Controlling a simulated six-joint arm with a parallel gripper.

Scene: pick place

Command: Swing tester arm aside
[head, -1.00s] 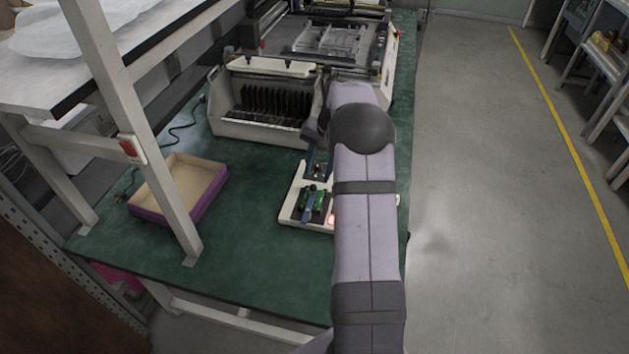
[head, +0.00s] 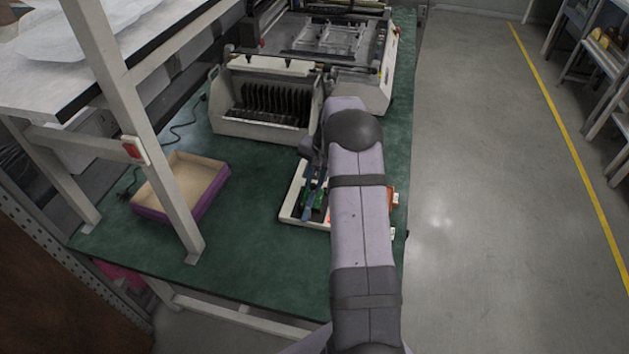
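The tester (head: 292,207) is a white-framed fixture with a dark bed on the green bench top. A green circuit board (head: 322,198) lies on it. A narrow blue tester arm (head: 308,198) lies lengthwise over the left part of the board. My gripper (head: 312,172) is low over the back of the tester, close to the blue arm's far end. I cannot tell whether it touches the arm. Its fingers are small and dark, and their opening is unclear. My own arm hides the right part of the tester.
A white rack with dark slots (head: 268,105) stands behind the tester, with a larger machine (head: 330,40) beyond it. A purple-sided open box (head: 182,188) sits at left, by a shelf post (head: 150,160). An orange-red item (head: 391,196) shows right of my arm. Bench between box and tester is clear.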

